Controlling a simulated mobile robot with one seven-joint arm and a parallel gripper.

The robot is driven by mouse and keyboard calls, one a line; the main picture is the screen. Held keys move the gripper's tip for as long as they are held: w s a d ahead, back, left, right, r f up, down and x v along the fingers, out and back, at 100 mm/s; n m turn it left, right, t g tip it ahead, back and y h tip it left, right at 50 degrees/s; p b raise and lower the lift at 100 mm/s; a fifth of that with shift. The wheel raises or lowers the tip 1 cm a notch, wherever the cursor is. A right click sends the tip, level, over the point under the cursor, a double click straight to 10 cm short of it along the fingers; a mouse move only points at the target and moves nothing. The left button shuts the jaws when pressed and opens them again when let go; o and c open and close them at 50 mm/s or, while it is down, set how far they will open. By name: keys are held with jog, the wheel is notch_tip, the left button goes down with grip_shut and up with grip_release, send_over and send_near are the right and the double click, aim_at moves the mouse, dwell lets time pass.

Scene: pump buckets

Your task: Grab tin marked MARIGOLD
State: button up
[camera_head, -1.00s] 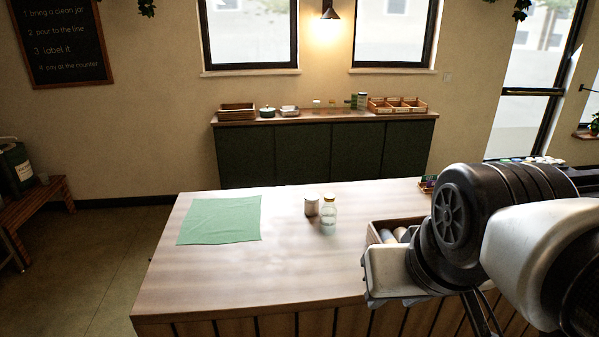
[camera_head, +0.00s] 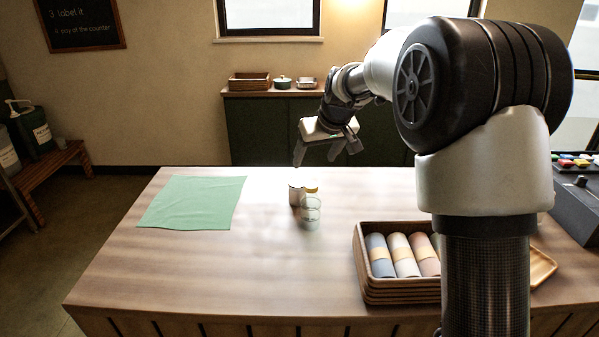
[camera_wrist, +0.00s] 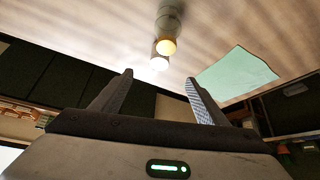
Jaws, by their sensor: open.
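The jar partly covers the tin. No marking on the tin can be read. In the wrist view the tin (camera_wrist: 160,58) shows a bright top, beyond my fingertips, with the jar (camera_wrist: 169,20) further up. My gripper (camera_head: 322,156) is open and empty, above and behind the tin, apart from it. In the wrist view my gripper (camera_wrist: 159,82) has its two fingers spread wide.
A green cloth (camera_head: 193,203) lies flat to the left on the counter (camera_head: 210,265). A wooden crate (camera_head: 362,262) of rolled cloths stands front right. A back cabinet (camera_head: 262,130) holds a tray and a pot. The counter's middle front is clear.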

aim_at(299, 184)
jog(key=x, duration=1.2)
jog(key=w+r+x, duration=0.1)
jog(key=x, duration=0.5)
jog(key=shift+w+a, duration=0.1)
jog(key=shift+a, duration=0.2)
jog(key=shift+p+x, duration=0.45)
jog(key=shift+x, duration=2.25)
jog(key=shift+a, duration=0.1)
jog(key=shift+r, duration=0.1)
jog(key=shift+c, duration=0.5)
jog(key=c, duration=1.1)
